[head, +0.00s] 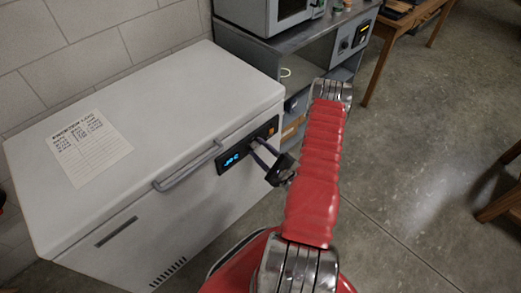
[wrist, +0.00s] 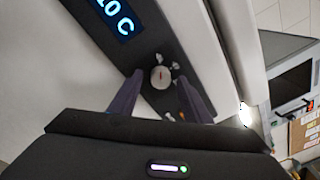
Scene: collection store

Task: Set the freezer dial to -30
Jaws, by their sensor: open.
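The white chest freezer (head: 120,150) stands on the left in the head view. Its dark control panel (head: 229,162) is on the front, with a blue lit display. In the wrist view the display (wrist: 114,15) is cut off by the frame edge; "0 C" is legible at its end. The round pale dial (wrist: 161,77) with a red pointer mark sits on the panel, small marks around it. My gripper (wrist: 163,100) is open, its two fingers on either side of the dial; contact cannot be told. In the head view my gripper (head: 262,151) is at the panel and hides the dial.
A paper sheet (head: 90,147) lies on the freezer lid. A bar handle (head: 188,166) sticks out of the front, left of the panel. A grey bench (head: 255,47) with a microwave stands behind the freezer. The floor (head: 420,150) on the right is mostly clear.

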